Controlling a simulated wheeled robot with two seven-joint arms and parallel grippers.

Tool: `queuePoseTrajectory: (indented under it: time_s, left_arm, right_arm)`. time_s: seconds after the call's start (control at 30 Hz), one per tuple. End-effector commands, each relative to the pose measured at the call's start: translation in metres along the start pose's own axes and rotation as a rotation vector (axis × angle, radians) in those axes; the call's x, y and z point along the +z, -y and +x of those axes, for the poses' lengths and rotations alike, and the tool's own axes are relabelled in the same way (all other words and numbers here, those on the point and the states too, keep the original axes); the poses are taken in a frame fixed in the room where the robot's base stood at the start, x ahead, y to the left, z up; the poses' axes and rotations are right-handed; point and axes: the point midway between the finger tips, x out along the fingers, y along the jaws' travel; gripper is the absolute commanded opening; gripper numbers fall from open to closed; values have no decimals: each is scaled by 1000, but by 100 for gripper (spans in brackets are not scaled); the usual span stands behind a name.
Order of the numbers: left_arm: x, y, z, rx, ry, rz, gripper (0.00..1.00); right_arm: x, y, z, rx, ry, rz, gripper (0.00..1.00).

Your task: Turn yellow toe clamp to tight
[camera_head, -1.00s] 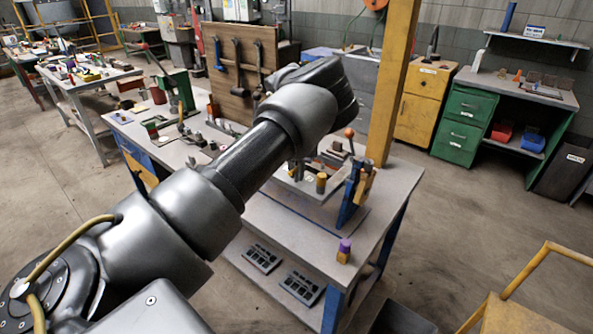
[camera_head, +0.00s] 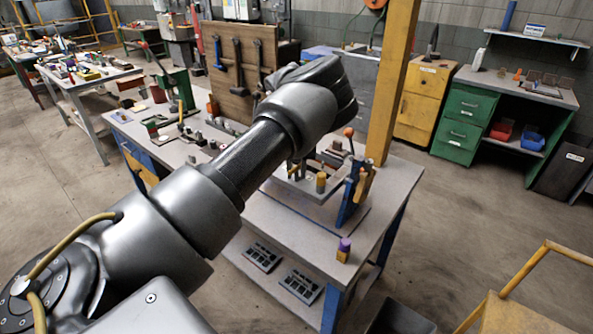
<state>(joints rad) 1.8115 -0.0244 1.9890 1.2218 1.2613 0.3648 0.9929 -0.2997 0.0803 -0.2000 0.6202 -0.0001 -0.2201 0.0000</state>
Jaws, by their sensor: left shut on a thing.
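My left arm crosses the picture from the lower left. Its wrist covers part of the workbench fixture. The left gripper (camera_head: 297,171) shows only as a small dark part below the wrist. It is low at the fixture plate (camera_head: 312,188), and what its fingers hold is mostly hidden. A short yellow-brown cylinder (camera_head: 321,183) stands on the plate just right of it. A blue upright clamp (camera_head: 349,196) with an orange-ball lever (camera_head: 349,132) and a yellowish part stands at the plate's right end. The yellow toe clamp cannot be clearly made out. My right gripper is not in view.
A yellow post (camera_head: 394,80) rises behind the bench (camera_head: 385,205). A small purple-topped yellow block (camera_head: 343,250) stands near the bench's front edge. A tool board (camera_head: 238,75) stands at the back. The bench is bare right of the blue clamp.

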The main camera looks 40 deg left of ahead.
Motion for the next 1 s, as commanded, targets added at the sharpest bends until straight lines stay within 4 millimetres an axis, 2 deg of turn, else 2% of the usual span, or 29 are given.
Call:
queuePoseTrajectory:
  time_s: [0.2, 0.23, 0.37, 0.73, 0.87, 1.0]
  left_arm:
    - [0, -1, 0, 1, 0, -6, 4]
    - [0, -1, 0, 1, 0, -6, 29]
    - [0, -1, 0, 1, 0, -4, 46]
    - [0, 0, -5, -1, 1, -1, 46]
    - [1, 0, -24, -2, 4, -1, 46]
    - [1, 0, -53, -2, 4, 0, 46]
  right_arm:
    - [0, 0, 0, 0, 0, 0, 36]
    - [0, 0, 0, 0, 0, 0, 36]
    - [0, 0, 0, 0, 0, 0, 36]
    - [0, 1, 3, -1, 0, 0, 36]
    - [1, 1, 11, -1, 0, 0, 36]
    - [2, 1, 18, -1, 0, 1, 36]
